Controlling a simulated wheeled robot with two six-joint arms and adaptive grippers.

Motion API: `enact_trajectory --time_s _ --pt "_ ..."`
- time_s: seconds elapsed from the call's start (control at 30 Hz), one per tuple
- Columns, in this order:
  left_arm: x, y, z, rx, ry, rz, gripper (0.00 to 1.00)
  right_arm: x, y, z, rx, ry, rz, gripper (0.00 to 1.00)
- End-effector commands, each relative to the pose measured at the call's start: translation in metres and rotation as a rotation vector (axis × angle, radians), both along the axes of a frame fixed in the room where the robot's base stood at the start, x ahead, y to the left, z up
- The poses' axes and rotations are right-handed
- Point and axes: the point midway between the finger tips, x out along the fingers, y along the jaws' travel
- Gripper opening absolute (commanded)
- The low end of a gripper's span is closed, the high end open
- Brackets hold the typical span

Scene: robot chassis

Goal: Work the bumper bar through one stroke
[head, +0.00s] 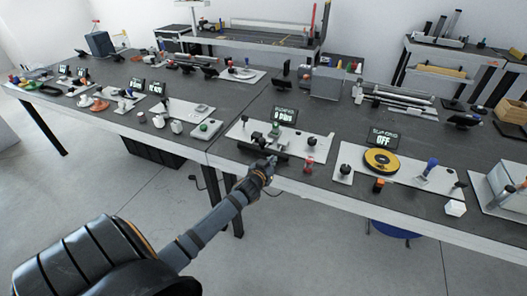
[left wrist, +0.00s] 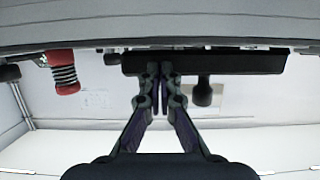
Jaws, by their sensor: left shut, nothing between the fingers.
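The bumper bar (left wrist: 235,62) is a long black bar. In the left wrist view it runs across the top, and my left gripper (left wrist: 161,72) is shut with its fingertips at the bar; I cannot tell whether they touch it. In the head view the bar (head: 256,151) lies along the front of a light plate, and my left gripper (head: 268,163) is at its front side near the right end. A small display reading "0 BUMPS" (head: 284,115) stands behind the plate. My right gripper is not in view.
A red-ended spring piece (left wrist: 64,73) is beside the bar in the left wrist view. To the right in the head view are a yellow disc (head: 381,161), a display reading "OFF" (head: 383,139) and a blue-handled lever (head: 431,166). The floor in front is clear.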

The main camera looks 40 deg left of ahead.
Motion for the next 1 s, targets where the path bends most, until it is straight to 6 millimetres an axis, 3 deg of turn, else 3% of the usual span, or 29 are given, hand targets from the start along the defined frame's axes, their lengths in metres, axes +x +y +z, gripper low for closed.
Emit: enact_trajectory --time_s 0.47,0.8,1.0 --pt "0.007 0.001 -0.001 0.000 0.000 0.000 0.00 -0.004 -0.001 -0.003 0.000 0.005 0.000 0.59" --pt "0.025 0.006 -0.001 0.000 0.001 0.001 0.00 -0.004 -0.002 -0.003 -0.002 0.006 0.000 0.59" --pt "0.021 0.005 -0.001 0.000 0.001 0.000 0.00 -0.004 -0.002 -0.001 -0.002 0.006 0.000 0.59"
